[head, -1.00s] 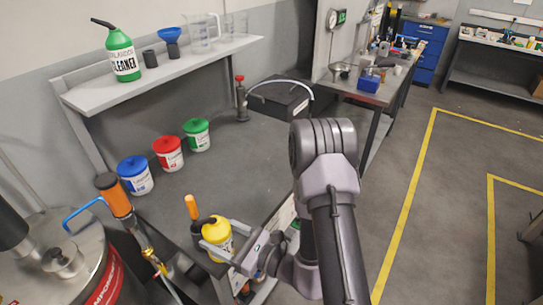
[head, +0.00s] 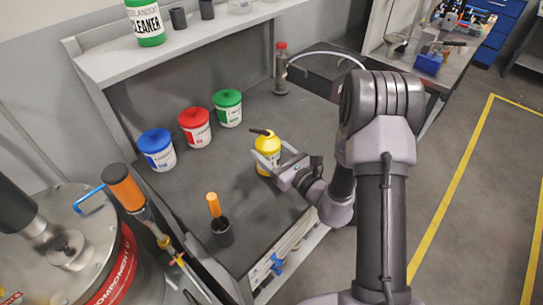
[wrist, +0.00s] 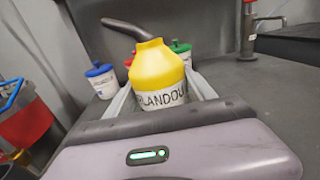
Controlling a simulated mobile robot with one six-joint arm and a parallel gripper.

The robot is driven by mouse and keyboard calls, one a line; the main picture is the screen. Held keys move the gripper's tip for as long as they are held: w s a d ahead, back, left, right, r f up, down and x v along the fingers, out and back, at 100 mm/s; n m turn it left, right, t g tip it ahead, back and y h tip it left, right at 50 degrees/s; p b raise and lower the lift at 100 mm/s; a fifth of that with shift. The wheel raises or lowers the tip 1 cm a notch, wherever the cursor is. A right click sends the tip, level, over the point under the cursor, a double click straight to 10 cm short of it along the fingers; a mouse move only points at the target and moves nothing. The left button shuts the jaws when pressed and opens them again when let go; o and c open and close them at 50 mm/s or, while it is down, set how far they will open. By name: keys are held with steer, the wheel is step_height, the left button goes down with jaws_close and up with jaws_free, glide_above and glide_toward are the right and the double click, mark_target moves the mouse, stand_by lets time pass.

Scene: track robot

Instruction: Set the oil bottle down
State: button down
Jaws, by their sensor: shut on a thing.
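The oil bottle (head: 268,152) is yellow with a dark spout and a white label. My gripper (head: 267,163) is shut on it, with a finger on each side of its body. The bottle stands about upright over the dark workbench top (head: 235,180), near the front edge. In the wrist view the bottle (wrist: 158,75) sits between the grey fingers (wrist: 160,98), its spout pointing up and left. Its base is hidden by the gripper, so I cannot tell whether it touches the bench.
Blue (head: 157,150), red (head: 195,127) and green (head: 228,108) lidded tubs stand in a row behind the bottle. An orange-handled tool in a black cup (head: 221,230) stands at the front left. Bare bench lies around the bottle. A shelf (head: 190,42) runs along the back.

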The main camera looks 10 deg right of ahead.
steer(key=w, duration=0.1)
steer(key=w+d, duration=0.1)
steer(key=shift+w+f, duration=0.1)
steer(key=shift+w, duration=0.25)
step_height(320, 180, down, 4)
steer(key=shift+w+r+b, duration=0.1)
steer(key=shift+b, duration=1.15)
steer(key=shift+r, duration=0.15)
steer(key=c, duration=0.8)
jaws_free()
steer(key=shift+f, duration=0.25)
steer(key=o, duration=0.5)
steer(key=shift+r, duration=0.1)
